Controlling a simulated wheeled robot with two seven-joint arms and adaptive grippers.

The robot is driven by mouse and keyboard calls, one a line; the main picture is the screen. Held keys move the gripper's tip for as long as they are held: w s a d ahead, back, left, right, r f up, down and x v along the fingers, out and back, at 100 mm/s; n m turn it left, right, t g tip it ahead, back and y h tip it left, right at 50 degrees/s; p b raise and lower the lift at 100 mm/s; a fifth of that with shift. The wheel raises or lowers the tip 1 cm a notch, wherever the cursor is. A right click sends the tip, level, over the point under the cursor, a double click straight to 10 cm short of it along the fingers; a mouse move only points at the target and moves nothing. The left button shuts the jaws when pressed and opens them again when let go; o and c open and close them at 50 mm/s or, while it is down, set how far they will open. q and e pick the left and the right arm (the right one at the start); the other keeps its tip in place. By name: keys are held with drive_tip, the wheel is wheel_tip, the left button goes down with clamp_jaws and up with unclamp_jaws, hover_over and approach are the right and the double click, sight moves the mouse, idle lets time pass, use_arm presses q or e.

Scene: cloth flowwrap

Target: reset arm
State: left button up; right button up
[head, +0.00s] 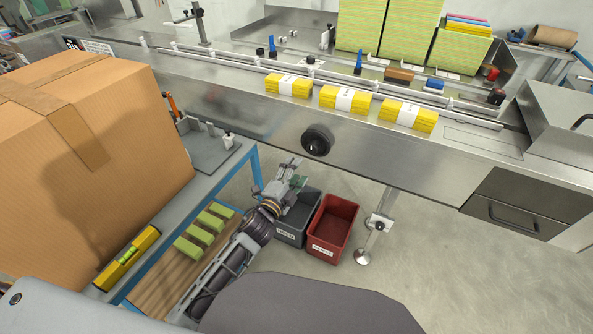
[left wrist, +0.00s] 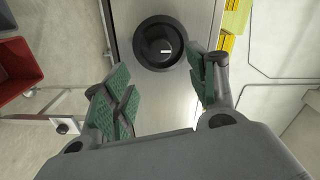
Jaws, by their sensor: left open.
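My left gripper (head: 293,178) is open and empty in the head view, held in front of the steel conveyor's side and above the bins. In the left wrist view its green-padded fingers (left wrist: 165,95) are spread apart with nothing between them. A black round knob (left wrist: 158,43) on the steel panel lies beyond the fingertips. The same knob shows in the head view (head: 317,140), above and right of the gripper. My right gripper is in neither view.
Yellow banded cloth stacks (head: 343,100) lie on the conveyor (head: 230,80). A large cardboard box (head: 130,130) stands at left beside a spirit level (head: 127,258). Below the gripper are a grey bin (head: 290,238) and a red bin (head: 328,248). Green blocks (head: 200,234) lie on a low wooden shelf.

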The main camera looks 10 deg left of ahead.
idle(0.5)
